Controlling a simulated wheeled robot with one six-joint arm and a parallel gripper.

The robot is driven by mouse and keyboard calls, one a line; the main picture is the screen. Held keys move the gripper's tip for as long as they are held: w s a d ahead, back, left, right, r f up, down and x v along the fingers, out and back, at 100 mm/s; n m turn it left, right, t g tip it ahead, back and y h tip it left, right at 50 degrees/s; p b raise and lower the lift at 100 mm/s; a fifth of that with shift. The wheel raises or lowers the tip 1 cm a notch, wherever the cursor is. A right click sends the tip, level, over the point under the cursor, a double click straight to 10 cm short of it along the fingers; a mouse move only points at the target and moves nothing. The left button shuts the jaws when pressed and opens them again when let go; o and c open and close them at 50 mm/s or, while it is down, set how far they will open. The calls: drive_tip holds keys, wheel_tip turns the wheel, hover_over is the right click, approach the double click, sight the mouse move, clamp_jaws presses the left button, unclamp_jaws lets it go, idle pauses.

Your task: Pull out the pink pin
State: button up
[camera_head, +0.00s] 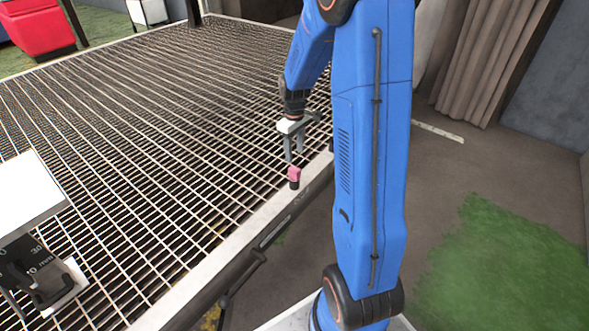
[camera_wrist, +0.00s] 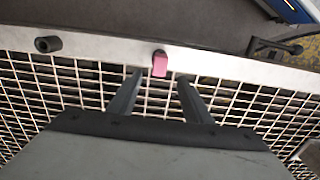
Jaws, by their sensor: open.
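The pink pin (camera_head: 294,174) stands at the edge of the metal grate, with a dark lower part below its pink top. In the wrist view the pink pin (camera_wrist: 160,64) sits on the pale rim, ahead of my fingers and roughly between their lines. My gripper (camera_head: 294,161) is just above and beside the pin in the head view. In the wrist view my gripper (camera_wrist: 158,78) is open, its two dark fingers apart with nothing between them. I cannot tell whether a finger touches the pin.
The wire grate (camera_head: 130,120) fills the left, with a pale rim (camera_head: 215,258) along its edge. A dark cylinder (camera_wrist: 48,44) sits on the rim left of the pin in the wrist view. A dark handle-like part (camera_wrist: 272,48) lies to the right. A white device (camera_head: 30,200) stands at left.

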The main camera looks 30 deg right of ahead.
sight(294, 169)
wheel_tip(294, 169, down, 10)
drive_tip(key=shift+r, duration=0.15)
idle(0.3)
drive_tip(key=shift+c, duration=0.6)
clamp_jaws()
